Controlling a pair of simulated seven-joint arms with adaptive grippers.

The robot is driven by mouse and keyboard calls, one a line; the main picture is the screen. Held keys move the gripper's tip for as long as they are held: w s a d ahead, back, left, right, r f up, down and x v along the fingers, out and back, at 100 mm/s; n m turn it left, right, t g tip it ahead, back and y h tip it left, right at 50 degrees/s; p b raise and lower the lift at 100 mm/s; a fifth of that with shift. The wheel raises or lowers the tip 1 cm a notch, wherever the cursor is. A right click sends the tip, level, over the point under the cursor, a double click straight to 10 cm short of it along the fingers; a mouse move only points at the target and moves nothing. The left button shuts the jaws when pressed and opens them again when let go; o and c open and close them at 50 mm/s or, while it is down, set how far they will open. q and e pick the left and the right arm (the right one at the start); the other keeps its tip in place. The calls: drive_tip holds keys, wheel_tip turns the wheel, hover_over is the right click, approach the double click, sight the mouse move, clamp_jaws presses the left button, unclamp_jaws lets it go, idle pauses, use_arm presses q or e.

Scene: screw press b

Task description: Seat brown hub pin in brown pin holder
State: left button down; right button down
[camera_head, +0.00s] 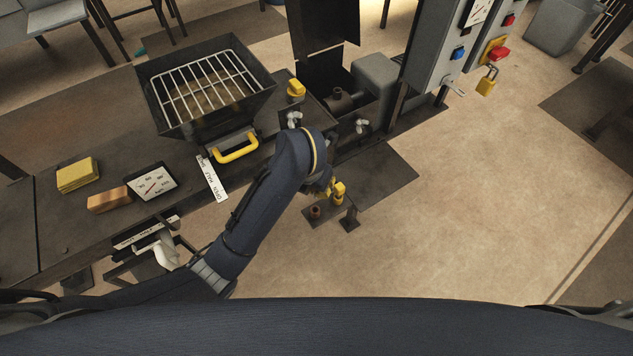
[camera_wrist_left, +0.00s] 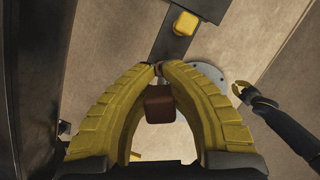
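My left gripper (camera_head: 323,190) reaches over a low dark plate (camera_head: 327,219) in the head view; my own arm hides much of it. In the left wrist view its yellow fingers (camera_wrist_left: 159,68) close together at the tips around a brown piece (camera_wrist_left: 160,103), which looks like the brown hub pin. A short brown cylinder (camera_head: 315,212), probably the pin holder, stands on the plate just below the gripper in the head view. I cannot tell whether pin and holder touch. My right gripper (camera_wrist_left: 240,92), small in the left wrist view, has its yellow fingers apart and seems empty.
A yellow block (camera_head: 339,189) and a dark post (camera_head: 350,217) stand close to the brown cylinder. The workbench (camera_head: 100,228) carries a gauge (camera_head: 152,183), wooden blocks and a rack box (camera_head: 165,110). Open floor (camera_head: 470,220) lies to the right.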

use_arm(q)
hover_over(316, 207)
drive_tip(key=shift+f, duration=2.85)
drive_tip(key=shift+f, duration=0.1)
drive_tip(key=shift+f, duration=1.3)
drive_tip(key=shift+f, duration=0.1)
drive_tip(key=shift+f, duration=0.15)
